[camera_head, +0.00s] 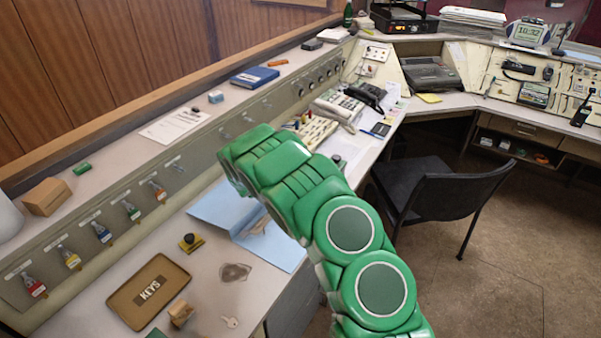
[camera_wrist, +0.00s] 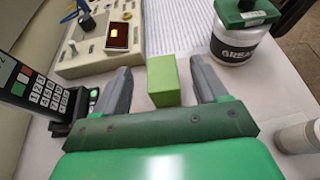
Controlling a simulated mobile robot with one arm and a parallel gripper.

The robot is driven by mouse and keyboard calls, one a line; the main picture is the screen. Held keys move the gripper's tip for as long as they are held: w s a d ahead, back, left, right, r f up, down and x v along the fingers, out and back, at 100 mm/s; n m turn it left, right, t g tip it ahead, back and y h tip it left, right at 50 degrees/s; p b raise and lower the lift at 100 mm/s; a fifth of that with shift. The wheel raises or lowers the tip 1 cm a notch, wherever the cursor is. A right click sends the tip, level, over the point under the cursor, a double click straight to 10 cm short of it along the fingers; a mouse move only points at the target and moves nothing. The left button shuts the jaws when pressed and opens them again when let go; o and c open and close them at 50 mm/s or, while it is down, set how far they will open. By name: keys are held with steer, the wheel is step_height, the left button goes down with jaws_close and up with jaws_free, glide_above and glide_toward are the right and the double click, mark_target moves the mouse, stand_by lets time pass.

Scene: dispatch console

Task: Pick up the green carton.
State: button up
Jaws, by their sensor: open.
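A small green carton (camera_wrist: 164,85), box-shaped and plain, stands on the pale desk top in the wrist view. My gripper (camera_wrist: 160,66) is open, with its two grey fingers on either side of the carton. A gap shows between the carton and each finger, so I see no contact. In the head view my green arm covers the middle of the desk, and I cannot make out the gripper or this carton there.
In the wrist view, a cordless phone (camera_wrist: 38,95) stands left, a beige panel (camera_wrist: 90,55) behind left, a white jar (camera_wrist: 232,45) with a green lid behind right, and a pale cylinder (camera_wrist: 297,137) at right. A black chair (camera_head: 435,190) stands by the desk.

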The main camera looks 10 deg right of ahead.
steer(key=shift+f, duration=0.45)
step_height(320, 180, down, 3)
steer(key=shift+w+d+r, duration=0.1)
steer(key=shift+r, duration=0.1)
steer(key=shift+x, duration=1.05)
steer(key=shift+w+d, duration=0.2)
steer(key=shift+d, duration=0.05)
steer(key=shift+c, duration=0.3)
steer(key=c, duration=1)
